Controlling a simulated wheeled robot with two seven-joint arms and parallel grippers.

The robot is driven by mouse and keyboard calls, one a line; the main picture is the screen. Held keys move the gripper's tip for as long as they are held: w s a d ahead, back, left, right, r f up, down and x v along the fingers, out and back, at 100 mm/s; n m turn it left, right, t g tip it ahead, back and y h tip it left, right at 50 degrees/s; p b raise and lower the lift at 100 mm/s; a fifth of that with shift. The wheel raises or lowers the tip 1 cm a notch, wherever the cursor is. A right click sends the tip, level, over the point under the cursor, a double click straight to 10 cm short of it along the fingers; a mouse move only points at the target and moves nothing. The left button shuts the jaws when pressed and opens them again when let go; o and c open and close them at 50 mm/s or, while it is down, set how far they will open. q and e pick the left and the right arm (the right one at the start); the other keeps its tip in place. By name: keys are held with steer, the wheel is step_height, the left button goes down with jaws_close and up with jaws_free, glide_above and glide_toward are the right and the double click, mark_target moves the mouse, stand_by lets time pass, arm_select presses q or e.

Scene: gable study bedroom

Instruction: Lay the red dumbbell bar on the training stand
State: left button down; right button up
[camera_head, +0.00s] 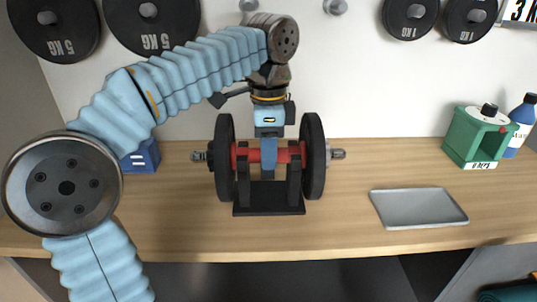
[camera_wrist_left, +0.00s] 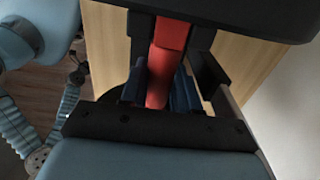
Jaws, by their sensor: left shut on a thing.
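The red dumbbell bar (camera_head: 241,154) lies level across the black training stand (camera_head: 268,209), with a large black plate on each side and metal ends. My left gripper (camera_head: 268,155) comes down from above and is shut on the middle of the bar. In the left wrist view the red bar (camera_wrist_left: 167,55) runs between the blue finger pads. The stand's two uprights reach up to the bar between the plates. I cannot tell whether the bar rests in them or hangs just above. My right gripper is not in view.
A grey tray (camera_head: 418,207) lies on the wooden bench at right. A green holder (camera_head: 474,138) and a blue bottle (camera_head: 521,122) stand at the back right. A blue box (camera_head: 142,158) is behind my left arm. Black weight plates (camera_head: 410,16) hang on the wall.

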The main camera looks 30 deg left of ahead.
arm_select(q)
steer(key=shift+r, duration=0.15)
step_height(320, 180, up, 5)
steer(key=p, duration=0.5)
steer(key=shift+r, duration=0.95)
steer(key=shift+s+d, duration=0.15)
steer(key=s+d+b, duration=0.3)
steer(key=s+d, duration=0.5)
steer(key=s, duration=0.6)
steer(key=shift+d, duration=0.2)
